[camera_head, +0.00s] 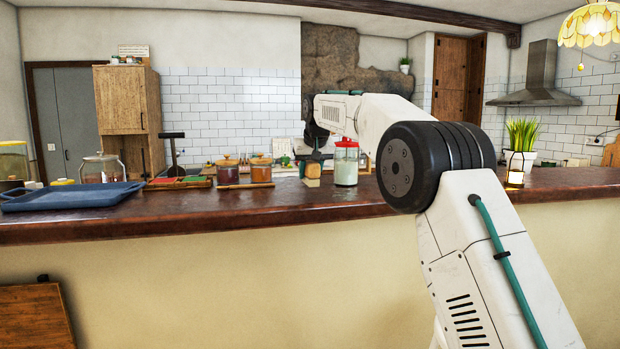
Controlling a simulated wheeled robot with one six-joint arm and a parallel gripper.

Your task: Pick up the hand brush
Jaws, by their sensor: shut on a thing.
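My arm reaches over the dark wooden counter (240,215), and my gripper (313,160) is at its far end, small in the view. It is shut on a small tan and dark thing, which looks to be the hand brush (313,171). The brush is at counter height, just left of a red-lidded glass jar (346,168). Its upper part is hidden by my gripper. I cannot tell whether it touches the counter top.
To the left stand two wooden-lidded jars, one dark red (227,173) and one orange (261,170). A blue tray (70,196) and a clear glass jar (102,168) are further left. A lantern (516,170) and potted grass (522,140) stand at the right.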

